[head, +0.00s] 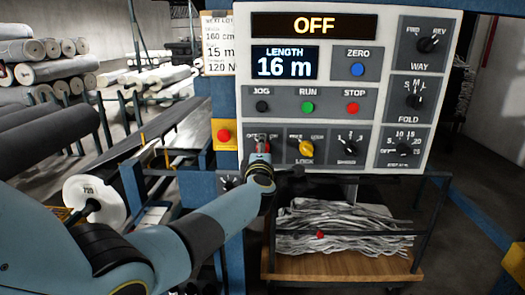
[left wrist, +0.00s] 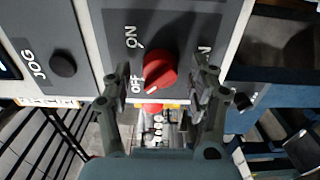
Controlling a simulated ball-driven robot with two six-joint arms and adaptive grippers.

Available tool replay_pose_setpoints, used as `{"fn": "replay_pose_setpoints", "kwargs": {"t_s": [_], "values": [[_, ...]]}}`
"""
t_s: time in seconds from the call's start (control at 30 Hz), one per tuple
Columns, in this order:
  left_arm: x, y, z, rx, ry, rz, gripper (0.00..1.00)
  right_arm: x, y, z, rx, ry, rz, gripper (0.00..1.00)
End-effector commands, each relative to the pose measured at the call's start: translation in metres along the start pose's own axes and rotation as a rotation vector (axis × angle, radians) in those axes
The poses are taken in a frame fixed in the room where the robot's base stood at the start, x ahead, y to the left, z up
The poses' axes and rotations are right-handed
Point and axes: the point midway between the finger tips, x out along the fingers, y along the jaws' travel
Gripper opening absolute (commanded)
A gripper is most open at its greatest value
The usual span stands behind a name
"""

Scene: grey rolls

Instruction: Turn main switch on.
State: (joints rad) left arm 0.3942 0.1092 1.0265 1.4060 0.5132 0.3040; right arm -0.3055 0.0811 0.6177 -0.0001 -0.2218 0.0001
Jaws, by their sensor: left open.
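The main switch is a red rotary knob (left wrist: 160,70) with ON and OFF labels, seen in the left wrist view. Its white mark lies toward the OFF side. My left gripper (left wrist: 160,88) is open, with one finger on each side of the knob and visible gaps between. In the head view my left gripper (head: 262,150) is at the lower left of the control panel (head: 345,80) and mostly hides the knob. The panel's top display (head: 314,26) reads OFF. My right gripper is not in view.
A yellow LOCK knob (head: 306,147) sits just right of my gripper, with a black knob (head: 349,144) beyond. JOG, RUN (head: 308,107) and STOP buttons line up above. A red button on a yellow box (head: 224,135) is left of the panel. A cart (head: 345,268) stands below.

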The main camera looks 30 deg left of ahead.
Motion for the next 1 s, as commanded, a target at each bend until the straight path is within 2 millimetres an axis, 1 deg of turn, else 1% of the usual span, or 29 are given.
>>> {"fn": "replay_pose_setpoints", "kwargs": {"t_s": [0.1,0.3,0.33,0.73,0.77,1.0], "values": [[0.0032,-0.0005,-0.0002,0.000,0.000,-0.001,0.60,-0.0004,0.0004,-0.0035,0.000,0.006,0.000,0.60],[0.0034,-0.0004,-0.0002,0.000,-0.001,-0.001,0.60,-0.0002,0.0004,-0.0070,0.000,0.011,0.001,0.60],[0.0034,-0.0005,-0.0002,0.000,0.000,-0.001,0.58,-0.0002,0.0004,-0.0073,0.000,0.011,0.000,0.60],[0.0031,-0.0007,-0.0002,0.001,0.000,-0.001,0.06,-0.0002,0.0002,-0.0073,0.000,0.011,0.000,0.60],[0.0031,-0.0007,-0.0002,0.001,0.000,-0.001,0.04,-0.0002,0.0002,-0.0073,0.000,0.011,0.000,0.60],[0.0030,-0.0010,-0.0002,0.024,-0.001,-0.002,0.04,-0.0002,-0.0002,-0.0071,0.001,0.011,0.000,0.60]]}}
